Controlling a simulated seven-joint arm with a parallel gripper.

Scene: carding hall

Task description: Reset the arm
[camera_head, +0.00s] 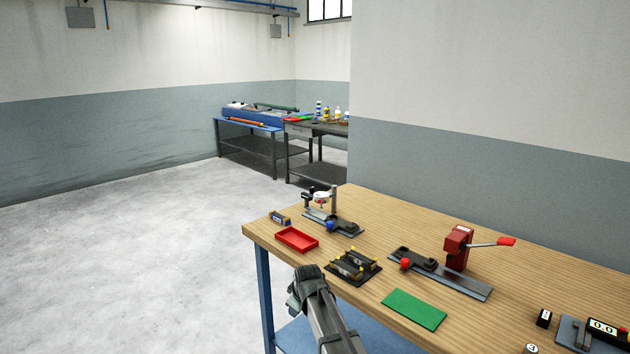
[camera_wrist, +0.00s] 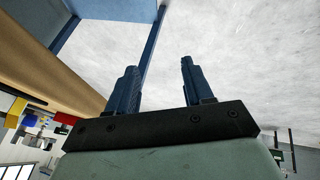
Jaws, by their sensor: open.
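My gripper (camera_wrist: 157,66) shows in the wrist view with its two dark fingers apart and nothing between them. Behind the fingertips in that view are bare grey floor and a blue table leg (camera_wrist: 152,45). In the head view my arm rises from the bottom edge, and its dark end is in front of the near edge of the wooden workbench (camera_head: 375,318). The fingers cannot be made out there. The gripper does not appear to hold or touch anything.
On the workbench are a red tray (camera_head: 297,239), a black fixture with yellow parts (camera_head: 354,266), a green mat (camera_head: 414,309), a red lever press (camera_head: 458,246), a gauge stand (camera_head: 332,203) and a small display (camera_head: 603,328). Open floor (camera_head: 140,270) lies to the left.

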